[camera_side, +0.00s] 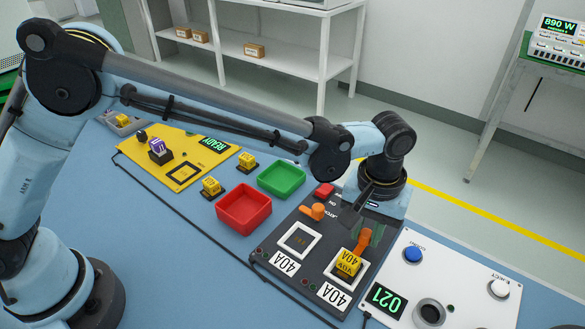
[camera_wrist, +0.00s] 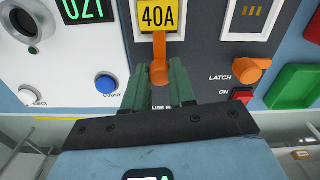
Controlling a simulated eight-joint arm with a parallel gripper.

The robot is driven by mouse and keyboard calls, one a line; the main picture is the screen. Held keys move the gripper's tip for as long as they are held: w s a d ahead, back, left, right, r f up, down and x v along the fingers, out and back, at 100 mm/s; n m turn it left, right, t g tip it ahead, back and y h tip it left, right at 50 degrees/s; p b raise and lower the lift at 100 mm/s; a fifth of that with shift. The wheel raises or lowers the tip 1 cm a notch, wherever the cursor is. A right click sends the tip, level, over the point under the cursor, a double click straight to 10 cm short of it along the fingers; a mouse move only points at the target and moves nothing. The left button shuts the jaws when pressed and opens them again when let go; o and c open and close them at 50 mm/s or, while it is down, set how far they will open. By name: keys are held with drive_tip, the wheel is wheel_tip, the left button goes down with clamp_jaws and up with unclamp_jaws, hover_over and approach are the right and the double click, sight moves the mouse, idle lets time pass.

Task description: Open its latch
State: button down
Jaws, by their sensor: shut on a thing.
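The orange latch lever (camera_side: 363,241) stands beside the socket that holds a yellow 40A block (camera_side: 347,264). In the wrist view the lever (camera_wrist: 159,72) points from the block (camera_wrist: 158,14) toward my gripper. My gripper (camera_wrist: 160,88) has its two green fingers on either side of the lever, shut on it.
A red button (camera_side: 324,190) sits on the dark panel near my wrist. A white panel (camera_side: 459,290) with a blue button (camera_side: 412,254) and display stands to the right. Red (camera_side: 244,208) and green (camera_side: 282,179) trays and a yellow board (camera_side: 176,160) lie to the left.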

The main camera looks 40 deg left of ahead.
drive_tip(key=shift+m, duration=0.4)
drive_tip(key=m, duration=0.3)
drive_tip(key=shift+m, duration=0.4)
drive_tip(key=m, duration=0.4)
drive_tip(key=shift+m, duration=0.3)
drive_tip(key=m, duration=0.8)
drive_tip(key=shift+w+m, duration=0.1)
drive_tip(key=shift+m, duration=0.2)
drive_tip(key=c, duration=0.9)
unclamp_jaws()
